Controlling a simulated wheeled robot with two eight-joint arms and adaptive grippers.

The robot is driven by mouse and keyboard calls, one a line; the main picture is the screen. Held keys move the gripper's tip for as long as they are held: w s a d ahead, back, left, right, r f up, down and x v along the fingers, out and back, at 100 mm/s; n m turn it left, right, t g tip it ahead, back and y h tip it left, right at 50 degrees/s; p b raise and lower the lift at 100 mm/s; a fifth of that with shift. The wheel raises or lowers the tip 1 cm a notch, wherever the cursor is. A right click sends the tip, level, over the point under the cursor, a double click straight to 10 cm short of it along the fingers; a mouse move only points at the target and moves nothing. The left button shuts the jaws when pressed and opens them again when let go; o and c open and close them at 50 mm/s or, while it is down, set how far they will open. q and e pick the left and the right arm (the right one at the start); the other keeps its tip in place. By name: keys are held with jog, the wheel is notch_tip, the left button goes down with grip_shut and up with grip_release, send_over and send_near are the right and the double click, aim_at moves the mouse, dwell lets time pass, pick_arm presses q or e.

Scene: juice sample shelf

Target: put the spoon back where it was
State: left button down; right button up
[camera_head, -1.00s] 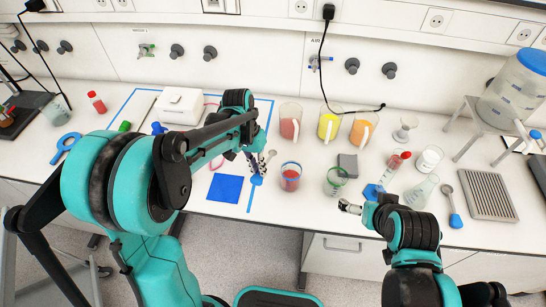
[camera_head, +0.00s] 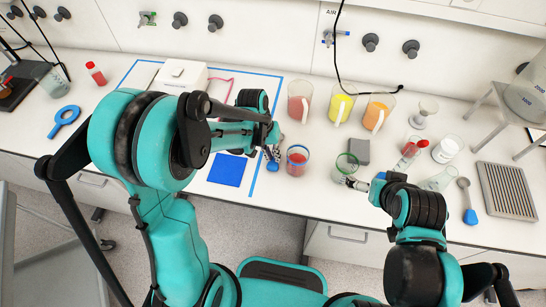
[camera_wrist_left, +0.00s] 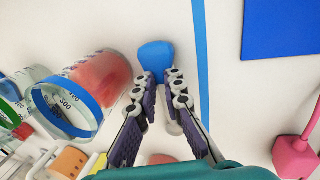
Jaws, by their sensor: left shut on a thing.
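A spoon with a blue handle (camera_wrist_left: 155,54) is in my left gripper (camera_wrist_left: 160,84), whose two fingers close on it. In the head view the blue end (camera_head: 272,153) shows under my left gripper (camera_head: 274,141), between the blue tape line and the red-juice beaker (camera_head: 297,162). I cannot tell whether the spoon touches the table. A second spoon (camera_head: 469,207) with a blue handle lies at the right. My right gripper (camera_head: 352,183) is by the green-rimmed beaker (camera_head: 345,173); its jaws are too small to read.
A blue square (camera_head: 227,169) lies left of the tape line (camera_head: 258,178). Three juice jugs, red (camera_head: 299,105), yellow (camera_head: 340,106) and orange (camera_head: 377,112), stand behind. A grey block (camera_head: 356,151) and a slotted rack (camera_head: 508,190) are further right.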

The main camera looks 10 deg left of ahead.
pick_arm(q)
jog(key=c, duration=2)
grip_release()
jog(key=shift+f, duration=0.15)
jog(key=o, duration=0.4)
jog(key=shift+r, duration=0.25)
jog(key=p+v, duration=0.3)
jog(key=v, duration=0.8)
jog(key=s+a+r+t, duration=0.1)
jog(key=s+r+t, duration=0.1)
jog(key=s, duration=0.1)
jog(key=s+a+r+t+y, duration=0.1)
jog(key=s+a+r+t, duration=0.1)
jog(key=s, duration=0.2)
jog(key=s+a+r+t+y, duration=0.1)
jog(key=s+a+r+t, duration=0.1)
jog(key=s+r+t, duration=0.1)
jog(key=shift+s, duration=0.75)
